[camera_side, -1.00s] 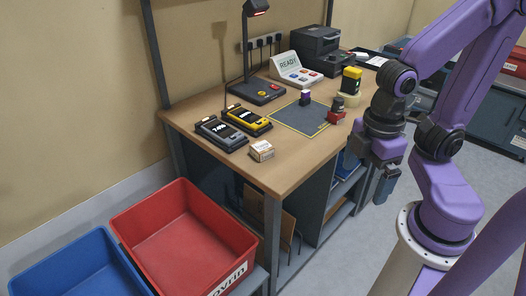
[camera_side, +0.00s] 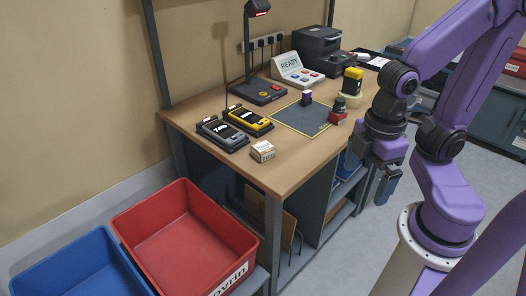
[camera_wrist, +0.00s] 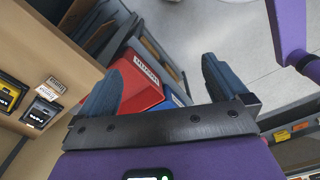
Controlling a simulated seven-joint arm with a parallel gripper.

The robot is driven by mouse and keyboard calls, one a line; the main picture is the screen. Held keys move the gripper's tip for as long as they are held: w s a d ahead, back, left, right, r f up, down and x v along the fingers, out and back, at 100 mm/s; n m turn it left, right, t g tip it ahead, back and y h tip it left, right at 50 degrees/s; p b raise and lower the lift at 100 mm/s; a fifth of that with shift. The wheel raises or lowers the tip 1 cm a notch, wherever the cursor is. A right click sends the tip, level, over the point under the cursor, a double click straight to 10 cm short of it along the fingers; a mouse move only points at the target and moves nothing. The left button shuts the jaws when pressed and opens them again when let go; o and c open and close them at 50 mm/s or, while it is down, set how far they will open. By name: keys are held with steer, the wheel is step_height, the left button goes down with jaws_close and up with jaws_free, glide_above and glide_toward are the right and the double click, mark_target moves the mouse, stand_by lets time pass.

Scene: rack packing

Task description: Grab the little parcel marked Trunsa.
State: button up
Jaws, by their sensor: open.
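A small cardboard parcel (camera_side: 262,151) with a pale label sits on the bench near its front edge, right of the two handheld devices. The print on it is too small to read, so I cannot confirm the name Trunsa. It also shows in the wrist view as a small pale box (camera_wrist: 55,84) at the left. My gripper (camera_side: 384,188) hangs off the right end of the bench, well apart from the parcel. In the wrist view its two fingers (camera_wrist: 161,75) are spread with nothing between them.
A grey device (camera_side: 222,134) and a yellow device (camera_side: 248,119) lie beside the parcel. A lamp stand (camera_side: 258,91), a READY console (camera_side: 297,72) and a dark mat (camera_side: 290,118) lie behind. Red (camera_side: 185,225) and blue (camera_side: 65,265) bins stand below the bench's left front.

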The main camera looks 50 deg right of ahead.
steer(key=w+a+f+n+t+h, duration=0.15)
steer(key=w+a+h, duration=0.25)
steer(key=w, duration=0.6)
steer(key=w+a+f+n+g+h, duration=0.1)
steer(key=w+a+f+n+h, duration=0.2)
steer(key=w, duration=0.6)
steer(key=n+t+h, duration=0.2)
steer(key=n+h, duration=0.1)
steer(key=h, duration=0.6)
glide_toward(261, 148)
steer(key=x, duration=0.3)
steer(key=shift+w+d+r, duration=0.1)
steer(key=shift+d+r, duration=0.15)
steer(key=shift+d, duration=0.05)
steer(key=shift+f+x, duration=0.15)
steer(key=shift+x, duration=1.15)
steer(key=shift+f+x, duration=0.1)
steer(key=shift+x, duration=1.2)
steer(key=shift+c, duration=0.3)
steer(key=c, duration=1.2)
